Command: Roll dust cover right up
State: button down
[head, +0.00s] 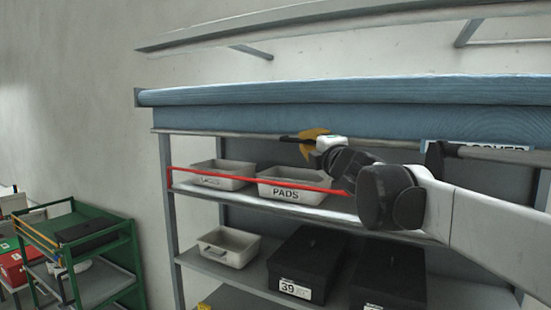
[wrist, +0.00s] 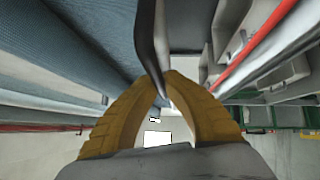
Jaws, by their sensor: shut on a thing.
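The blue dust cover (head: 230,118) hangs as a short band along the top of the shelf rack, with a grey bar (head: 180,132) along its lower edge. My gripper (head: 304,141) has yellow fingers and is just below that edge, in front of the rack. A dark pull (head: 287,139) shows at the fingers. In the wrist view my gripper (wrist: 165,85) is shut on this dark pull (wrist: 150,38), with the blue cover (wrist: 85,35) close by on the left. The fingers partly hide where the pull is held.
Below the cover, the upper shelf holds two grey bins, one marked PADS (head: 285,194); a red rail (head: 240,178) runs before them. Lower down are a bin (head: 228,257) and black boxes (head: 310,258). A green cart (head: 130,268) stands at left. A grey ledge (head: 340,30) juts out above.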

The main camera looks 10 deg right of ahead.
notch_tip(320, 180, up, 7)
jog(key=shift+r+p, duration=0.1)
jog(key=shift+p, duration=1.1)
jog(key=shift+w, duration=0.25)
jog(key=shift+r, duration=0.1)
jog(key=c, duration=1.5)
grip_release()
jog(key=shift+o, duration=0.2)
